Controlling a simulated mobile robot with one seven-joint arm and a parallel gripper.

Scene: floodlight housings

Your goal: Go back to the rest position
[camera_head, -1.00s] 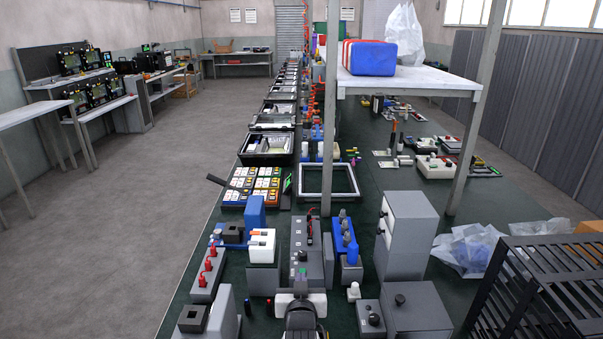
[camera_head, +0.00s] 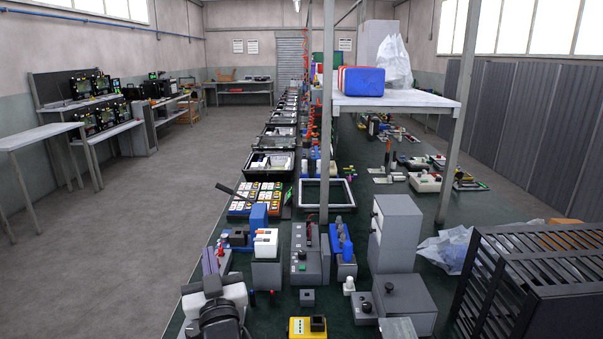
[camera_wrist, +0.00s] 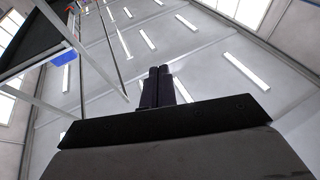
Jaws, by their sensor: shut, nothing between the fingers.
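My gripper (camera_wrist: 160,72) shows in the wrist view as two dark fingers side by side. They are shut against each other with nothing between them. The wrist camera faces the ceiling and its long lights, so the fingers point up into free air. In the head view my arm is at the bottom left, with a white link and a dark rounded part, in front of the long dark-green bench (camera_head: 265,322).
A yellow box (camera_head: 301,328) is on the bench right of my arm. Grey housings (camera_head: 396,232) and a black slatted rack (camera_head: 522,287) stand to the right. A post (camera_head: 327,120) rises mid-bench, near a shelf (camera_head: 398,102). The floor (camera_head: 110,250) at left is clear.

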